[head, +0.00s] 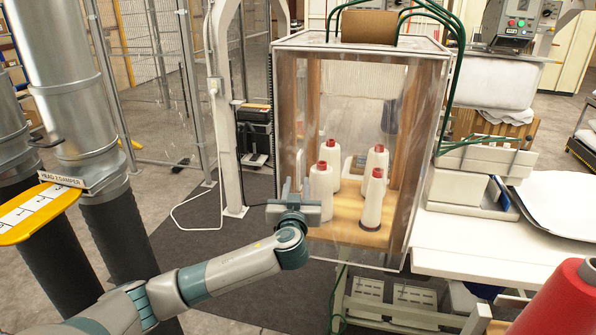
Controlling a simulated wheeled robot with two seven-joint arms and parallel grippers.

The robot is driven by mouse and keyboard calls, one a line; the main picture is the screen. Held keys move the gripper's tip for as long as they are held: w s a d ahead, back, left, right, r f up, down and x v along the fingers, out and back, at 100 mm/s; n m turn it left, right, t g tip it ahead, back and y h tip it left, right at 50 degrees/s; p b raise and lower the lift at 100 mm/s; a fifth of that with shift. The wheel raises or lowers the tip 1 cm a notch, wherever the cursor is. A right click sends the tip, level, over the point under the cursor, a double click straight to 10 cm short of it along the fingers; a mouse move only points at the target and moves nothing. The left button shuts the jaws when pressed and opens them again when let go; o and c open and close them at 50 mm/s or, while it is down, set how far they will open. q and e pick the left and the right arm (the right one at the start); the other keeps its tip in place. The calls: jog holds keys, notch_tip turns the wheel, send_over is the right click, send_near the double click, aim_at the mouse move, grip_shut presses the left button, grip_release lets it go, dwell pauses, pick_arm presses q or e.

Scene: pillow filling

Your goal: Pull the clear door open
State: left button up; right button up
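The clear door (345,252) is a tall, smudged transparent panel on the front of a box-shaped cabinet. It looks flush with the cabinet front; a small gap would be hard to make out. Behind it, several white thread cones with red tops (321,192) stand on a wooden floor (345,212). My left gripper (295,187) is at the door's left side, about mid-height, pointing at the panel. Its fingers overlap the area of a narrow grey upright handle (299,166). Contact and finger gap are unclear. My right gripper is out of view.
A white table (470,262) with trays stands right of the cabinet. A red cone (563,305) is near at the lower right. Large metal ducts (68,80) and a yellow damper plate (38,212) stand at left. Dark mat floor (190,240) lies open before the cabinet's left side.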

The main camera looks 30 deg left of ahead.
aim_at(298, 174)
pick_arm(q)
jog(key=shift+p+x, duration=0.85)
jog(key=shift+x, duration=1.5)
jog(key=shift+c, duration=0.7)
grip_shut()
